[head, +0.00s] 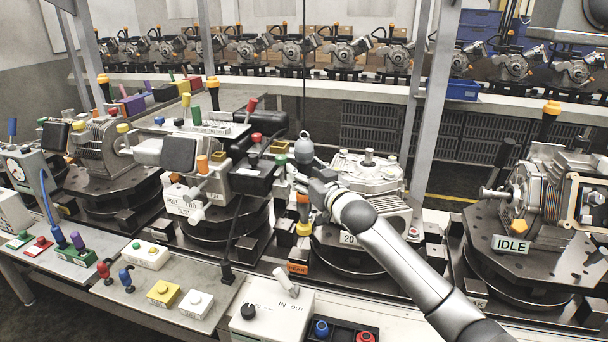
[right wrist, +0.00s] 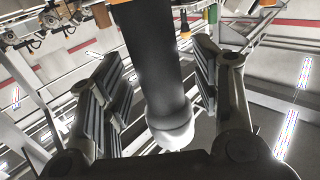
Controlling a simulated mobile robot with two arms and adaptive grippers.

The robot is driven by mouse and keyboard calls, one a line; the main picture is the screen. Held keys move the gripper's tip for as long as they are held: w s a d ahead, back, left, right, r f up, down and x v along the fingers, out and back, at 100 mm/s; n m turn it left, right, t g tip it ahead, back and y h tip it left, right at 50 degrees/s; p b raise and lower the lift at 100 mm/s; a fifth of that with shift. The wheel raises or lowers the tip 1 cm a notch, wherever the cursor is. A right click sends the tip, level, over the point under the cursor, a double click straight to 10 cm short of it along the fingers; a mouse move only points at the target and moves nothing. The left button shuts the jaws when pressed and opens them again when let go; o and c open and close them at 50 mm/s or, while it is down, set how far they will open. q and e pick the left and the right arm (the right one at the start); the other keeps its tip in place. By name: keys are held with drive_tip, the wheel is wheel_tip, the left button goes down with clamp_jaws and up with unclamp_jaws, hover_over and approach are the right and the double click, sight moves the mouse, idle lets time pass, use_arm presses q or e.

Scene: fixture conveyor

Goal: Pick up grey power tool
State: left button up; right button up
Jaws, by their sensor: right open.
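The grey power tool (head: 304,149) hangs upright from a thin cable above the turntables, near the middle of the head view. In the right wrist view the tool (right wrist: 152,55) shows as a dark grey cylinder with a paler rounded end. It lies between the spread fingers of my right gripper (right wrist: 162,85), with gaps visible on both sides. The gripper is open and holds nothing. My left gripper is not in view.
A grey engine part (head: 368,172) sits on a turntable behind my right arm. A fixture with black and white blocks (head: 205,160) stands close on the left. A metal post (head: 432,100) rises to the right. A control box (head: 268,318) is in front.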

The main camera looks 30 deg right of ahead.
drive_tip(key=shift+w, duration=0.45)
drive_tip(key=shift+c, duration=0.5)
